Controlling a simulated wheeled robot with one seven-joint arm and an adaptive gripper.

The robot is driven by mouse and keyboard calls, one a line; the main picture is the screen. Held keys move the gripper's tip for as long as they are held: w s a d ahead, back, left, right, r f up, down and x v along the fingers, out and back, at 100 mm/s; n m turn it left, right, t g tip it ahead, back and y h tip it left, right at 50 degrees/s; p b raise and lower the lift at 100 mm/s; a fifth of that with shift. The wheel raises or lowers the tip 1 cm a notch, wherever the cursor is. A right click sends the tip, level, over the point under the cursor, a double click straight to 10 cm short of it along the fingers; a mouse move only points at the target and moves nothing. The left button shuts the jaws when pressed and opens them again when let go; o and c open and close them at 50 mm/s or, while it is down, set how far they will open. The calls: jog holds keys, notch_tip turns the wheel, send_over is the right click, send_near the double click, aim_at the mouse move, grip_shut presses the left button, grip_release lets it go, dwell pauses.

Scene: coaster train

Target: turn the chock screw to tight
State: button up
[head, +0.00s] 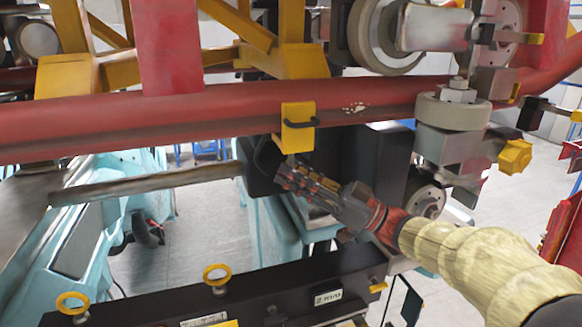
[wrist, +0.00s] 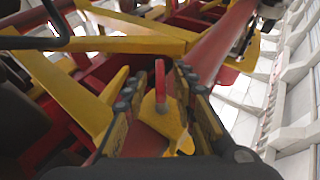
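A yellow chock block (head: 297,128) with a black loop handle sits clamped on the red rail in the head view. A short stem hangs under it. My gripper (head: 284,174) is just below this block, reaching in from the lower right. In the wrist view my gripper (wrist: 157,88) has its fingers apart, one on each side of a yellow piece (wrist: 165,122) with an upright red bar (wrist: 160,82). This looks like the chock screw, but I cannot be sure. I cannot tell whether the fingers touch it.
The red rail (head: 220,112) crosses above my gripper. A wheel assembly with a yellow star knob (head: 514,156) hangs at the right. A dark beam (head: 255,303) with yellow rings lies below. A dark box stands close behind the gripper. Open floor (head: 212,210) shows at the left centre.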

jog(key=shift+w+a+r, duration=0.1)
jog(key=shift+a+r, duration=0.1)
jog(key=shift+a, duration=0.2)
jog(key=shift+c, duration=0.2)
grip_shut()
